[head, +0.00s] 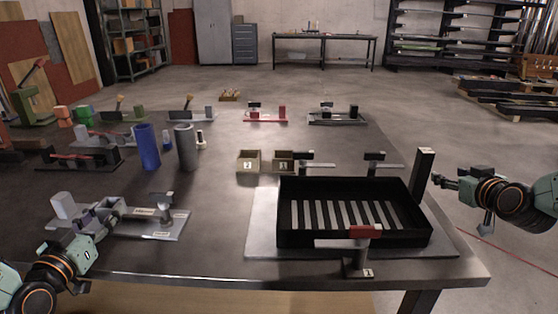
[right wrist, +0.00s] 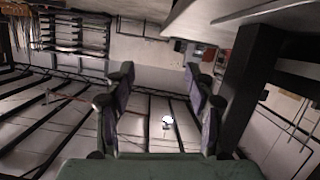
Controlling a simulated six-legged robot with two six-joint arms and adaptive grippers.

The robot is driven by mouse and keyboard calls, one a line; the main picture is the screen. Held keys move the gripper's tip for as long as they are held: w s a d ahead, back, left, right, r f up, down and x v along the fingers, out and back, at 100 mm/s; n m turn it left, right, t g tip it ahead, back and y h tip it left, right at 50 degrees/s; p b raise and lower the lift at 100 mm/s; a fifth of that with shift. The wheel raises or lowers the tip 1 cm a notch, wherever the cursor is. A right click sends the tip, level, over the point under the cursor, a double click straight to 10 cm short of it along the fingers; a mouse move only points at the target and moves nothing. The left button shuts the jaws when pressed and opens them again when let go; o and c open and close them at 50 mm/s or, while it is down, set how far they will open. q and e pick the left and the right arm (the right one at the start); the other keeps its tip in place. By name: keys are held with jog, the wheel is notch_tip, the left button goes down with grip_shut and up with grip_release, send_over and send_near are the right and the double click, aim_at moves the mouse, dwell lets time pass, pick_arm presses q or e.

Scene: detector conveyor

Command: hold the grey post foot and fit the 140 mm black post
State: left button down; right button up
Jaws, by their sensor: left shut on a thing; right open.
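The grey post foot (head: 113,206) looks like a small block on a grey plate (head: 172,229) at the left front of the table. My left gripper (head: 98,216) is shut on it, and its fingers partly hide it. A tall black post (head: 423,172) stands upright at the right back corner of the black tray; I cannot tell its length. My right gripper (head: 440,181) is open and empty, just right of the post and apart from it.
A blue cylinder (head: 147,147), a grey cylinder (head: 186,147) and two small numbered boxes (head: 248,162) stand behind.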

jog(key=w+g, duration=0.2)
notch_tip(320, 180, up, 14)
jog(key=m+g+y, duration=0.1)
jog(key=m+g, duration=0.1)
jog(key=g, duration=0.9)
send_over(429, 150)
jog(key=s, duration=0.1)
jog(key=shift+s+d+r, duration=0.1)
jog(key=shift+r, duration=0.1)
jog(key=shift+f, duration=0.15)
jog(key=f, duration=0.4)
jog(key=w+f, duration=0.1)
jog(key=f, duration=0.1)
jog(key=shift+f, duration=0.15)
jog(key=shift+w+a+f, duration=0.1)
jog(key=shift+w+f, duration=0.05)
jog(key=shift+f, duration=0.7)
jog(key=shift+w+a+f, duration=0.1)
jog(key=shift+f, duration=0.8)
jog(key=shift+w+a+f, duration=0.1)
jog(key=shift+w+f, duration=0.05)
jog(key=shift+f, duration=0.7)
jog(key=shift+c, duration=0.5)
